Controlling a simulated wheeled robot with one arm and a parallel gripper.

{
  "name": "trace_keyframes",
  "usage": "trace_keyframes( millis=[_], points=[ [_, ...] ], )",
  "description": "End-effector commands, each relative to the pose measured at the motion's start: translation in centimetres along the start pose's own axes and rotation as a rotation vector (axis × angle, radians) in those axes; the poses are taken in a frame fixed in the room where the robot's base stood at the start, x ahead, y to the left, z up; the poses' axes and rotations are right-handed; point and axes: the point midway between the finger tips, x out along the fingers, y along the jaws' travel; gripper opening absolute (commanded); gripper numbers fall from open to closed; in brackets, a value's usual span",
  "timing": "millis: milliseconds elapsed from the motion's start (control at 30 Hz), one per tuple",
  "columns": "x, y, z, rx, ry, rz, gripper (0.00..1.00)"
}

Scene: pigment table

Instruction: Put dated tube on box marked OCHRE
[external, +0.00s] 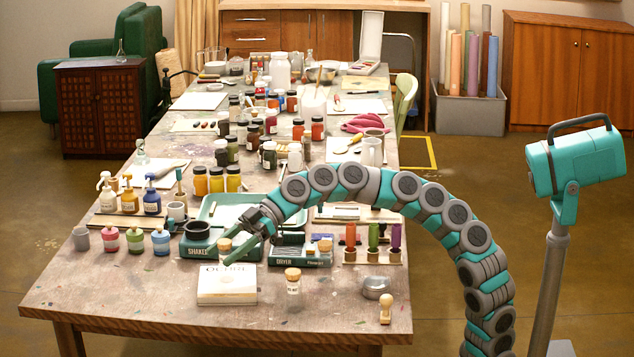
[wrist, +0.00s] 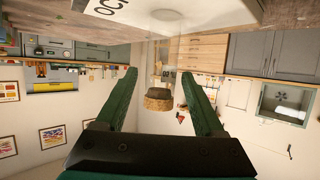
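The pale box marked OCHRE (external: 227,291) lies near the table's front edge. Part of its white label shows at the top of the wrist view (wrist: 107,7). A clear glass tube with a cork (external: 225,245) appears to stand upright on the box. Its cork (wrist: 158,99) shows between my fingers in the wrist view, with the faint glass beyond it. My gripper (external: 237,250) reaches down beside the tube's top. In the wrist view my gripper (wrist: 159,72) is open, with a gap on both sides of the cork. No date is readable on the tube.
Another corked glass tube (external: 293,288) stands on the table to the right. The SHAKER device (external: 198,251) and DRYER device (external: 287,256) stand just behind. A wooden stamp (external: 386,309) and a round tin (external: 375,287) are farther right. The front left tabletop (external: 110,290) is clear.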

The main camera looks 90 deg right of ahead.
Motion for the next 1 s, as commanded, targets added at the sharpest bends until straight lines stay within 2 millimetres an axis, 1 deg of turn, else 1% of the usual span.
trace_keyframes(
  millis=[167, 267, 367, 467, 600, 800, 900, 1000],
  points=[
    [0.0, 0.0, 0.0, 0.000, 0.000, 0.000, 0.70],
    [-0.2, 0.0, -0.4, 0.000, 0.000, 0.000, 0.70],
    [-1.1, 0.1, -0.3, 0.001, 0.002, 0.001, 0.70],
    [-3.0, 0.1, -0.4, 0.000, 0.004, 0.003, 0.70],
    [-6.0, 0.1, -0.4, 0.000, 0.005, 0.004, 0.70],
    [-9.8, 0.1, -0.4, -0.001, 0.005, 0.003, 0.70],
    [-11.0, 0.1, -0.4, 0.000, 0.004, 0.003, 0.70],
    [-11.8, 0.1, -0.3, 0.000, 0.001, 0.002, 0.70]
  ],
)
